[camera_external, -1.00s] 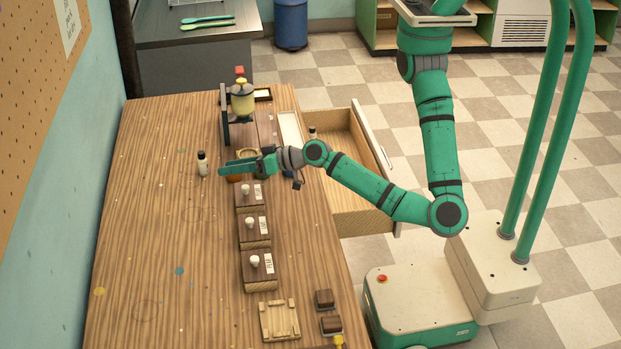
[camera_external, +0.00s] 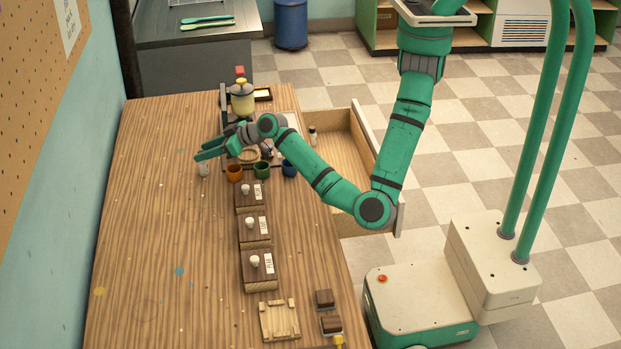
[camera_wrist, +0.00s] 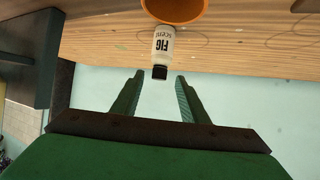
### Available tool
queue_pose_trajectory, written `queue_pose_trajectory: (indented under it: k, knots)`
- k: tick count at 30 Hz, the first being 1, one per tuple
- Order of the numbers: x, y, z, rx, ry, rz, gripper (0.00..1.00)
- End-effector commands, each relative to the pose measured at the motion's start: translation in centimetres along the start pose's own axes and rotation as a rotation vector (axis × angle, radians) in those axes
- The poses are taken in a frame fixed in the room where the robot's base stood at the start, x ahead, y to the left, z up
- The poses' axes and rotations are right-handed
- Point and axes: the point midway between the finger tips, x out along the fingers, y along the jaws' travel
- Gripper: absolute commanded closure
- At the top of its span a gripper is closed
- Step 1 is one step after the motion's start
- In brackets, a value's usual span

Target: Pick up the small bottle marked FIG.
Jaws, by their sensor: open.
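The small white bottle marked FIG (camera_wrist: 163,43), with a black cap, shows in the wrist view just beyond my fingertips, its cap toward the gap between them. In the external view the bottle (camera_external: 203,170) stands on the wooden table, its top hidden behind my green fingers. My gripper (camera_external: 201,152) is open and empty there, over or in front of the bottle's top. In the wrist view the two fingers of my gripper (camera_wrist: 159,76) are spread, with nothing between their pads. I cannot tell whether they touch the cap.
An orange cup (camera_external: 234,173) stands close to the bottle's right, then a green cup (camera_external: 262,170) and a blue cup (camera_external: 289,169). Several dark wooden blocks with white knobs stand in a row nearer the camera. An open drawer (camera_external: 345,207) holds another small bottle (camera_external: 312,136). The table's left side is clear.

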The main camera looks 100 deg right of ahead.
Motion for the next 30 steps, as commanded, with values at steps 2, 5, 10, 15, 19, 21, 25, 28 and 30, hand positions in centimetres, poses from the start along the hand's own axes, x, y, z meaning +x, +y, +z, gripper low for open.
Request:
queue_pose_trajectory:
  k: [2,5,10,15,19,21,25,28,30]
  knots:
    - [0.8,0.0,0.0,0.001,0.0,0.0,0.6]
    - [1.4,0.0,0.0,0.001,0.001,-0.001,0.6]
    - [2.9,0.1,0.2,0.002,0.0,-0.001,0.6]
    - [5.3,0.2,0.4,0.002,0.0,-0.001,0.6]
    - [6.3,0.2,0.3,0.001,0.001,-0.001,0.6]
    - [6.6,0.1,0.3,0.001,0.001,-0.001,0.6]
    - [6.6,0.1,0.3,0.001,0.002,-0.001,0.6]
    - [6.6,0.1,0.3,0.001,0.002,-0.001,0.67]
    - [6.5,0.2,0.3,0.001,0.002,-0.001,0.84]
